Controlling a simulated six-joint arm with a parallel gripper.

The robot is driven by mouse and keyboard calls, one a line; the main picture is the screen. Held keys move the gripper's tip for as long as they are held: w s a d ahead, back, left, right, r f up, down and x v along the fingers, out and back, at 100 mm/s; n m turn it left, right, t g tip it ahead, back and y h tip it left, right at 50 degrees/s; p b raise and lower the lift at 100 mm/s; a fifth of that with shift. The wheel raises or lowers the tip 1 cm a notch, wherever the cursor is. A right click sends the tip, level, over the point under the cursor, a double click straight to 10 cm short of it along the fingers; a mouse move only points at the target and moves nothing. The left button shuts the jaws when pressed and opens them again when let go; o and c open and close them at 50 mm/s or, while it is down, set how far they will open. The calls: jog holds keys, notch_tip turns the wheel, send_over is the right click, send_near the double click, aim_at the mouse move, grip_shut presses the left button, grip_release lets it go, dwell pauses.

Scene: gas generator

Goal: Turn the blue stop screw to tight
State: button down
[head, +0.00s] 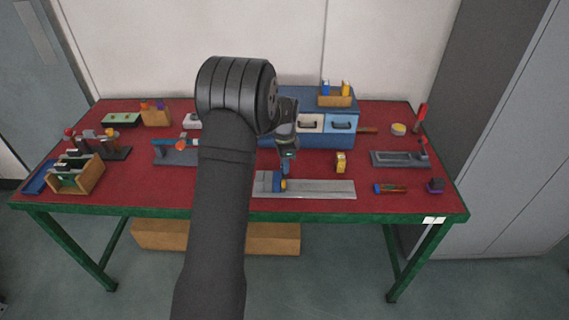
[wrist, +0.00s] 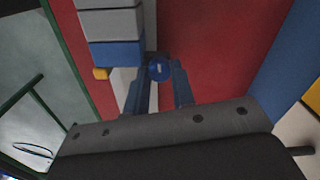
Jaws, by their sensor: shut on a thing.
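The blue stop screw (wrist: 159,70) shows its round blue head in the wrist view, between the tips of my gripper's two fingers. My gripper (wrist: 160,82) is shut on it. In the head view my gripper (head: 286,160) points down over the right end of a blue-and-grey block (head: 266,182) on a grey metal rail (head: 325,188). The screw is too small and covered there to make out clearly. The block also shows in the wrist view (wrist: 115,53), just left of the screw. How far the screw is turned cannot be told.
An orange-yellow knob (head: 283,185) sits at the block. A small yellow block (head: 340,162) stands behind the rail. A blue drawer cabinet (head: 305,138) stands behind my gripper. A grey vise-like fixture (head: 400,158) is to the right.

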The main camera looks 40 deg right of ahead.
jog(key=c, duration=1.2)
grip_release()
jog(key=shift+r, duration=0.1)
notch_tip(320, 180, up, 17)
jog(key=shift+r, duration=0.15)
